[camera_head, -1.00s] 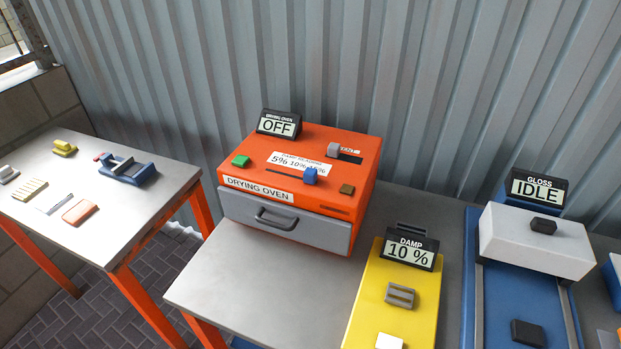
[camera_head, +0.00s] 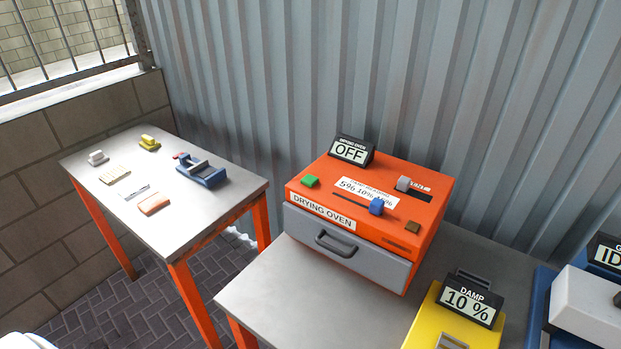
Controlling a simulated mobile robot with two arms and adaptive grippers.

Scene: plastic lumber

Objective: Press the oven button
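A blue slider knob (camera_head: 377,206) is in a slot below a label with 5%, 10% and a third value. The grey drawer (camera_head: 347,251) with a dark handle looks closed. Neither gripper is in view.
A yellow damp meter (camera_head: 437,318) reading 10 % stands right of the oven, with a white and blue gloss device (camera_head: 588,303) beyond. A separate side table (camera_head: 190,215) on the left carries a blue vise (camera_head: 202,173) and small blocks. Bare bench (camera_head: 290,300) lies before the oven.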

